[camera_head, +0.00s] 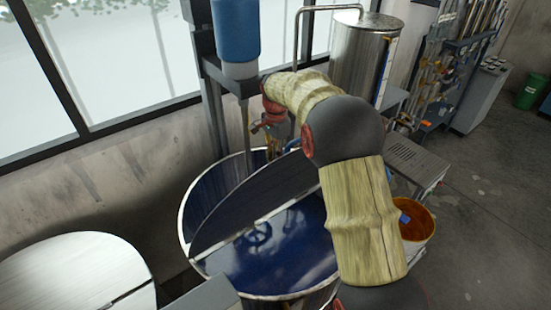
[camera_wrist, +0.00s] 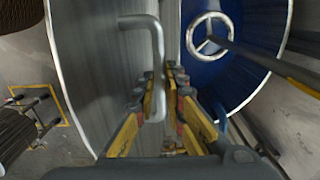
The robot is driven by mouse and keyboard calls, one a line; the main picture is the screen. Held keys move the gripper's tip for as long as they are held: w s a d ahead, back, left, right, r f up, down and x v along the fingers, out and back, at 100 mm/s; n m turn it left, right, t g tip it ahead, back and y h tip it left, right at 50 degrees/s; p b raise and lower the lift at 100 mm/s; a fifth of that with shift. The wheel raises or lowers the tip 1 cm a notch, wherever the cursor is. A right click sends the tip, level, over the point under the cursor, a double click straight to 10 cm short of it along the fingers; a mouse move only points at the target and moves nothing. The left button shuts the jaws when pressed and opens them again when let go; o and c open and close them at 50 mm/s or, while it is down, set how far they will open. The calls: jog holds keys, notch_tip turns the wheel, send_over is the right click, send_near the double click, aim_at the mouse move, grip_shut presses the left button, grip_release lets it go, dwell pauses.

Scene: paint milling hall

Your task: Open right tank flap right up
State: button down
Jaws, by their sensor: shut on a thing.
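The right tank (camera_head: 183,222) is a round metal vessel with blue paint inside. Its flap (camera_head: 250,205), a half-disc metal lid, stands tilted up over the opening, its dark face towards the head camera. In the wrist view the flap (camera_wrist: 95,60) fills the left side, with a bent silver bar handle (camera_wrist: 155,45) on it. My gripper (camera_wrist: 165,88) has its yellow fingers shut on the lower part of the handle. In the head view my arm reaches over the tank and the gripper is partly hidden behind the flap.
A mixer column with a blue motor (camera_head: 236,30) stands behind the tank, its shaft and stirrer wheel (camera_wrist: 209,33) inside. A lidded tank (camera_head: 75,275) is at lower left. An orange-filled bucket (camera_head: 416,222) and a grey cart (camera_head: 412,158) stand right. Floor at far right is open.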

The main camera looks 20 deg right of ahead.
jog(key=w+a+p, duration=0.1)
jog(key=w+p, duration=0.1)
jog(key=w, duration=0.4)
jog(key=shift+w+f, duration=0.25)
jog(key=shift+w, duration=0.1)
jog(key=shift+a, duration=0.1)
jog(key=c, duration=1.8)
grip_release()
jog(key=shift+c, duration=0.2)
jog(key=shift+s, duration=0.1)
notch_tip(320, 180, up, 12)
jog(key=shift+f, duration=0.1)
